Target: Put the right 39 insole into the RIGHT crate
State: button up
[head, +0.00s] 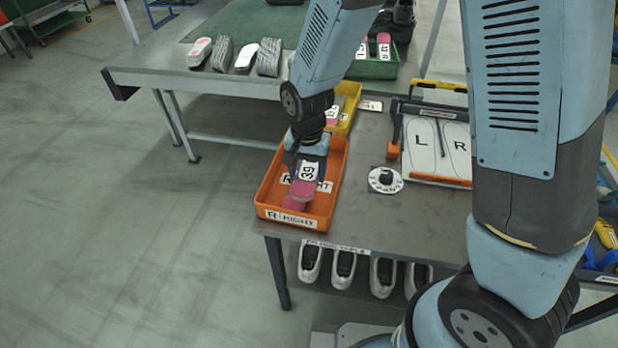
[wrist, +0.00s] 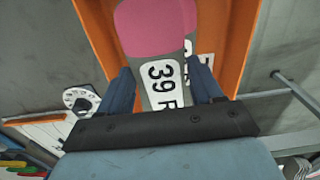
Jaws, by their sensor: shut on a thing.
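The right 39 insole (head: 300,196) is grey and pink with a white label; in the wrist view the label on the insole (wrist: 148,28) reads "39 R". My gripper (head: 306,160) points down over the orange RIGHT crate (head: 272,190) and is shut on the insole. In the wrist view the fingers of my gripper (wrist: 163,90) stand on either side of the labelled part. The insole is over or within the crate; I cannot tell whether it touches the floor. The orange walls of the crate also show in the wrist view (wrist: 237,40).
A yellow crate (head: 350,112) stands just behind the orange one. A board marked L and R (head: 422,150) and a round dial (head: 386,180) lie to the right. A green crate (head: 376,68) and several shoe parts (head: 222,54) are on the back table.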

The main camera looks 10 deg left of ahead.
aim_at(308, 173)
jog(key=shift+w+f, duration=0.65)
jog(key=shift+f, duration=1.65)
jog(key=shift+f, duration=0.6)
jog(key=o, duration=1)
jog(key=shift+o, duration=0.2)
